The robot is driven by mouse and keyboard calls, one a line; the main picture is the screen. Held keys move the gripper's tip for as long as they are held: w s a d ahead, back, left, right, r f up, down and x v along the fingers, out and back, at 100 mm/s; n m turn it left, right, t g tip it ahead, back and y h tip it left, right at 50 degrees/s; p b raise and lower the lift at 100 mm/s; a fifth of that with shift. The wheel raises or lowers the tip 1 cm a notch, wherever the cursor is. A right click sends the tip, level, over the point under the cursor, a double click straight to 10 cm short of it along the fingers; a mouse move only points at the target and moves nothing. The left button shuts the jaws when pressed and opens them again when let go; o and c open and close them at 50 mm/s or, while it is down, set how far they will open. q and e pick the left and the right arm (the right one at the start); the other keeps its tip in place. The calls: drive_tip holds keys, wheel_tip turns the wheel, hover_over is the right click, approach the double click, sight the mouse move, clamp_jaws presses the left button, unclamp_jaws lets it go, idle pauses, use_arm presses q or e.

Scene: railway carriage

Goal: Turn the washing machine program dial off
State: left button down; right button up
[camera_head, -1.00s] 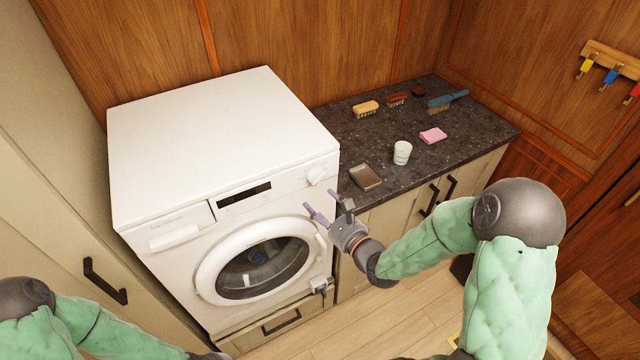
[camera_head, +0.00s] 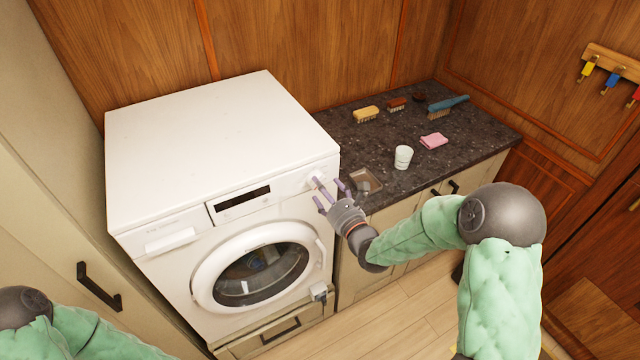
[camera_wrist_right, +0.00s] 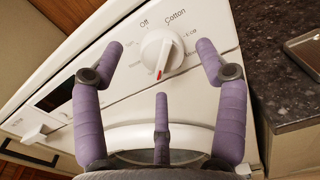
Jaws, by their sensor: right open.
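The white washing machine (camera_head: 215,140) stands at the left. Its round white program dial (camera_wrist_right: 162,50) is at the top right of the front panel and also shows, partly covered, in the head view (camera_head: 315,177). In the right wrist view, "Off" is printed above left of the dial and "Cotton" above right. The dial's red mark is at its lower end, away from "Off". My right gripper (camera_head: 329,192) is open in front of the dial, its purple fingers spread around it; contact cannot be told. My left arm shows at bottom left, its gripper out of frame.
A dark countertop (camera_head: 455,155) right of the machine holds a white cup (camera_head: 403,157), a pink sponge (camera_head: 434,141), several brushes and a small tray (camera_head: 366,180) near my right gripper. The round door (camera_head: 262,270) is shut below the dial.

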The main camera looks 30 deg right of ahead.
drive_tip(key=shift+w, duration=1.45)
drive_tip(key=c, duration=1.1)
drive_tip(key=shift+r, duration=0.1)
